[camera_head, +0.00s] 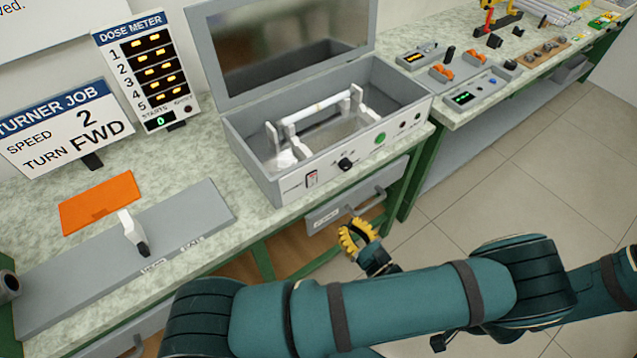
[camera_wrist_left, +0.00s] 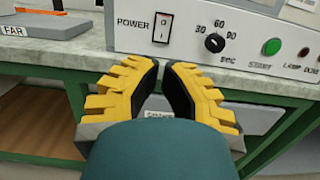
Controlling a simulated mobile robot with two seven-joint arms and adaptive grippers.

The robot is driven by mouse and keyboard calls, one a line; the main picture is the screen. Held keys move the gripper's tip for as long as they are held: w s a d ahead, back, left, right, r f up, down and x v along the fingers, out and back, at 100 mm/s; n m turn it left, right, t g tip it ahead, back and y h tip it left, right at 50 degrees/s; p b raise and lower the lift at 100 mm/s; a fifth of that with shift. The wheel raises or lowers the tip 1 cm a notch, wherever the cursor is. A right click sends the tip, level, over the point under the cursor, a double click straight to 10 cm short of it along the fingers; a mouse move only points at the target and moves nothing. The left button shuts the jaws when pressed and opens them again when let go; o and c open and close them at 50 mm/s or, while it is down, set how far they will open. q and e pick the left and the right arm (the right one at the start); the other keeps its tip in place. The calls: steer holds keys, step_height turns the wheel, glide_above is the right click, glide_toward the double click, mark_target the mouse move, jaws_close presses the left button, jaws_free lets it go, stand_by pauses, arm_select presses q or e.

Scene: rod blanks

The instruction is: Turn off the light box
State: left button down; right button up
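The light box (camera_head: 243,143) stands on the bench with its lid (camera_head: 285,45) up; a pale rod (camera_head: 315,106) rests on two white supports inside. Its front has a power rocker switch (camera_head: 312,179), also in the left wrist view (camera_wrist_left: 162,28), a black timer knob (camera_wrist_left: 215,43), a green start button (camera_wrist_left: 271,47) and a dark red lamp (camera_wrist_left: 303,53). I cannot tell which way the rocker is set. My left gripper (camera_head: 357,237) has yellow fingers, also in the left wrist view (camera_wrist_left: 161,72). My right gripper is out of view.
A drawer (camera_head: 345,207) is under the box. A grey board (camera_head: 190,222) with a white stop and an orange sheet (camera_head: 100,203) lie to the left. A dose meter (camera_head: 146,70) and a turner job sign (camera_head: 65,130) stand behind. Small devices (camera_head: 463,97) are to the right.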

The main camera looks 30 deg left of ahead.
mark_target(311, 181)
arm_select(q)
steer(key=x, duration=1.4)
steer(key=shift+s, duration=0.1)
